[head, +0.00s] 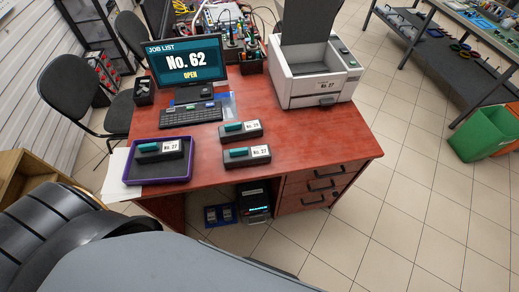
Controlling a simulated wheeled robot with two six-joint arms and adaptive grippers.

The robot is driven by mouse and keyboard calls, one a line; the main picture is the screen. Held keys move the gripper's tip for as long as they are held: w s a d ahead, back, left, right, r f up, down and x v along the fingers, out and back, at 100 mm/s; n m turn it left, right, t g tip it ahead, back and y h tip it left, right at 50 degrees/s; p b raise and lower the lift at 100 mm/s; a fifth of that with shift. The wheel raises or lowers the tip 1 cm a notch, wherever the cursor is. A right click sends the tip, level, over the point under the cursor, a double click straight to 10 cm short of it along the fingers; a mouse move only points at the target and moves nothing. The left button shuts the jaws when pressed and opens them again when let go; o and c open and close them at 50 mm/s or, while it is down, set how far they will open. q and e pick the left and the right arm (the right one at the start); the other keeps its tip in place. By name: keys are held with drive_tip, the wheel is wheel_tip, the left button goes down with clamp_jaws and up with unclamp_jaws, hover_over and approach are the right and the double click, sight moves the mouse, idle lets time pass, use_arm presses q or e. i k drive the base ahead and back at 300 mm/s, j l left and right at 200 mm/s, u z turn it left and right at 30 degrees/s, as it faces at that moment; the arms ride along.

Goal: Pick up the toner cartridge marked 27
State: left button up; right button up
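Several dark toner cartridges with teal parts and white labels are on the red desk. One cartridge (159,151) lies in a purple tray (138,181) at the desk's left front; its label appears to read No. 27. A second cartridge (246,156) lies on bare desk near the front middle; its label also appears to read No. 27. A third cartridge (240,131) lies just behind it; its last digit is too small to read surely. Neither of my grippers shows in the head view.
A printer (300,85) labelled about No. 27 stands at the desk's right back. A monitor (188,62) shows No. 62 OPEN, with a keyboard (191,114) before it. White paper (116,176) lies by the tray. The desk's right front is clear.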

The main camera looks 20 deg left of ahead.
sight(242, 157)
drive_tip(key=k+j, duration=0.1)
drive_tip(key=j, duration=0.9)
drive_tip(key=k+j, duration=0.15)
drive_tip(key=j, duration=0.85)
drive_tip(key=k+j+u, duration=0.1)
drive_tip(key=j, duration=1.9)
drive_tip(key=k, duration=0.1)
